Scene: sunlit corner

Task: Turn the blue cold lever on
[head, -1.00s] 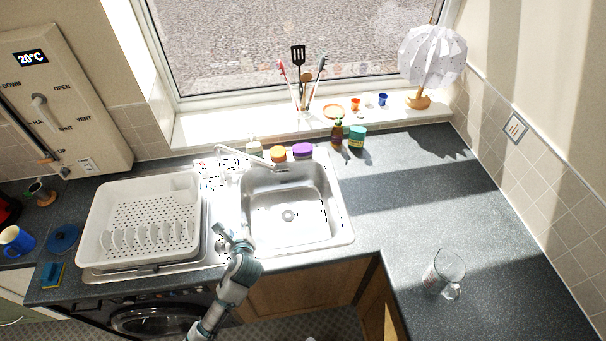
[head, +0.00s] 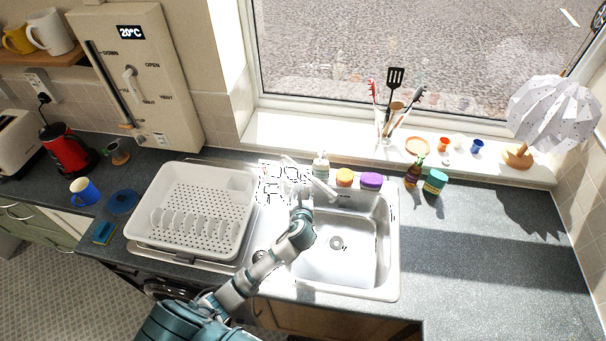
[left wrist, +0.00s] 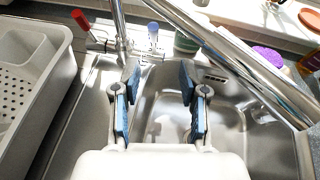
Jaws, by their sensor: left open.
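The blue cold lever (left wrist: 152,30) stands upright on the tap body behind the sink in the left wrist view. The red lever (left wrist: 80,18) is to its left and tilted. The chrome tap spout (left wrist: 240,62) runs diagonally from the tap over the sink, and shows in the head view (head: 318,187). My left gripper (left wrist: 158,75) is open and empty, its fingers below the blue lever in the picture, apart from it. In the head view my left gripper (head: 301,198) is near the tap, and the levers are too small to make out there.
The sink basin (head: 335,268) lies below my gripper. A white dish rack (head: 165,235) stands to the left.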

